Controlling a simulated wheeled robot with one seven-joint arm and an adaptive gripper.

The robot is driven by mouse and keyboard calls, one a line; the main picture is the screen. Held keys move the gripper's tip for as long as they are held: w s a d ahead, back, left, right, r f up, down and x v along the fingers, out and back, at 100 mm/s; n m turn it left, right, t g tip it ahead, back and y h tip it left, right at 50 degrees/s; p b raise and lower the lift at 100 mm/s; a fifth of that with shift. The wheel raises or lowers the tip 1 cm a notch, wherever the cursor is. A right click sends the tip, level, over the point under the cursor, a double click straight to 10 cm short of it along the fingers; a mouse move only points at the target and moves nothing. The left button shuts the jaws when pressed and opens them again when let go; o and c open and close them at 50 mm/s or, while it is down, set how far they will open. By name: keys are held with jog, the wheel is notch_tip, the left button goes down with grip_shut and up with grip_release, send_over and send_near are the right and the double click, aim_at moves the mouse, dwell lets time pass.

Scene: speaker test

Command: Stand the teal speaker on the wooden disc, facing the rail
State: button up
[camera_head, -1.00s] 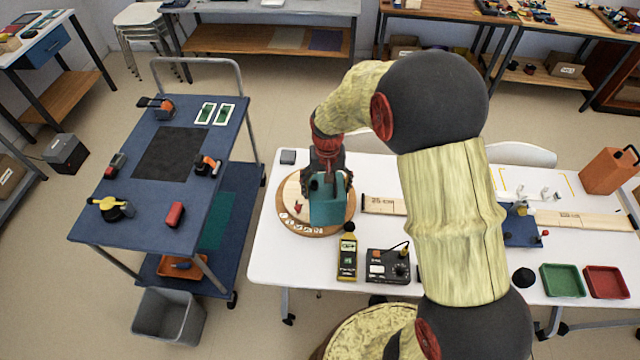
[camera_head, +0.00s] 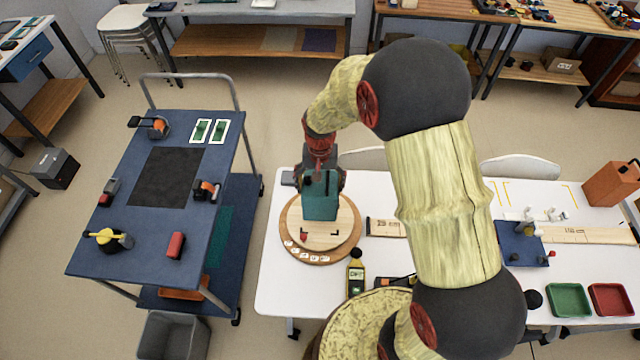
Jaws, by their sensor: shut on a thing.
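The teal speaker (camera_head: 320,205) is held upright in my gripper (camera_head: 320,178), which is shut on its upper part. It shows over the back half of the round wooden disc (camera_head: 345,245) on the white table. I cannot tell whether its base touches the disc. Black corner marks, a small red mark and white tags show on the disc's front part. The speaker's facing is not clear. A pale wooden strip with printed marks (camera_head: 385,228), possibly the rail, lies right of the disc; my arm hides its middle.
A yellow-and-black meter (camera_head: 356,274) stands in front of the disc; a dark box beside it is mostly hidden by my body. Green (camera_head: 568,300) and red (camera_head: 611,299) trays lie at the right. A blue cart (camera_head: 215,150) stands left, across a floor gap.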

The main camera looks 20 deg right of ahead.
jog(key=shift+f+b, duration=1.9)
jog(key=shift+f, duration=1.25)
jog(key=shift+s, duration=0.15)
jog(key=shift+f, duration=0.25)
jog(key=o, duration=2.1)
jog(key=shift+c, duration=0.2)
jog(key=shift+s+f, duration=0.1)
jog(key=shift+s, duration=0.05)
